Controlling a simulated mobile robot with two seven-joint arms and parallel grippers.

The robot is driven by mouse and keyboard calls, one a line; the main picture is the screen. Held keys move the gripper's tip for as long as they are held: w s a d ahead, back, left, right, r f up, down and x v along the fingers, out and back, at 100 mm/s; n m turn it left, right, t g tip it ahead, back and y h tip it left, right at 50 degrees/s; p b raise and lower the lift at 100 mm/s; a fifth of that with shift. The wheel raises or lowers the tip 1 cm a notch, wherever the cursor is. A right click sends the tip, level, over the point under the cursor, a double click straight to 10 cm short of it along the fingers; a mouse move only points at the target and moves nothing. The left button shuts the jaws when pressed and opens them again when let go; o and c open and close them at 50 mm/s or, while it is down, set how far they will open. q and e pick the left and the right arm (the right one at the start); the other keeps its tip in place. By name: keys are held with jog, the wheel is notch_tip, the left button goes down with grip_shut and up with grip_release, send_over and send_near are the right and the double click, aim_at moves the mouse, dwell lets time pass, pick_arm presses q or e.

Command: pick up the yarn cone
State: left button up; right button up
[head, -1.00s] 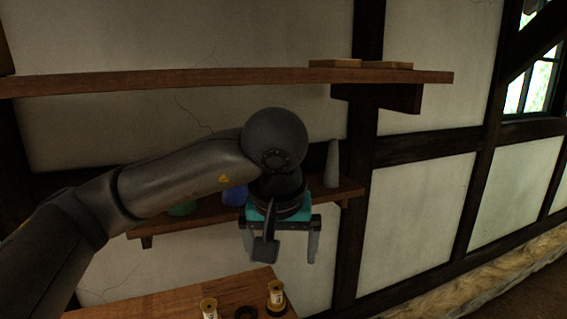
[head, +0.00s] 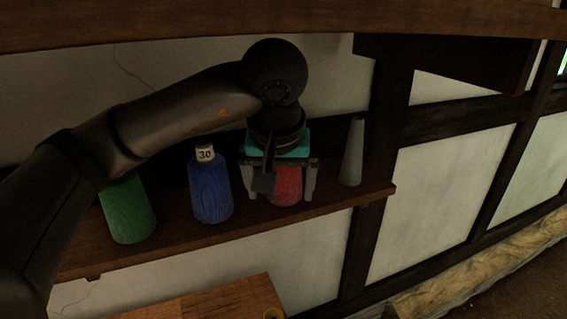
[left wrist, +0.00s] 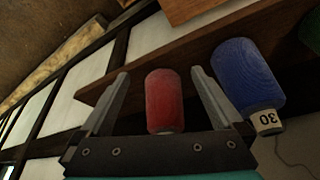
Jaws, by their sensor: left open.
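Several yarn cones stand on the wall shelf in the head view. A red yarn cone (head: 286,186) is behind my left gripper (head: 281,193), which hides its upper part. In the left wrist view the red yarn cone (left wrist: 164,100) lies between the two open fingers of my left gripper (left wrist: 160,80), with gaps on both sides. A blue yarn cone (head: 211,190) with a tag reading 30 stands to the left of it; it also shows in the left wrist view (left wrist: 247,75). A green yarn cone (head: 128,208) stands further left. My right gripper is out of view.
A grey cone (head: 353,153) stands near the right end of the shelf (head: 240,229). An upper shelf (head: 200,28) runs above my left arm. A wooden table (head: 215,301) is below. The wall to the right is clear.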

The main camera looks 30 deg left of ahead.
pick_arm(q)
jog(key=p, duration=0.1)
send_over(283, 185)
jog(key=s, duration=0.2)
jog(key=shift+d, duration=0.4)
jog(key=shift+w+a+p, duration=0.25)
jog(key=shift+w+a, duration=0.1)
jog(key=shift+w, duration=0.4)
jog(key=shift+w+a+p, duration=0.25)
jog(key=shift+w+a, duration=0.05)
jog(key=shift+w, duration=0.5)
jog(key=shift+w+a+p, duration=0.25)
jog(key=shift+w+a, duration=0.1)
jog(key=shift+w, duration=0.4)
jog(key=shift+w+a, duration=0.15)
jog(key=shift+w, duration=0.15)
jog(key=shift+w+f, duration=0.1)
jog(key=shift+f, duration=0.45)
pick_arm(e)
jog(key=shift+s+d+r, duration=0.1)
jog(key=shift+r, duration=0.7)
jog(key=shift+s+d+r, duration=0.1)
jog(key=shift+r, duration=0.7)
pick_arm(q)
jog(key=shift+c, duration=0.2)
jog(key=c, duration=1.2)
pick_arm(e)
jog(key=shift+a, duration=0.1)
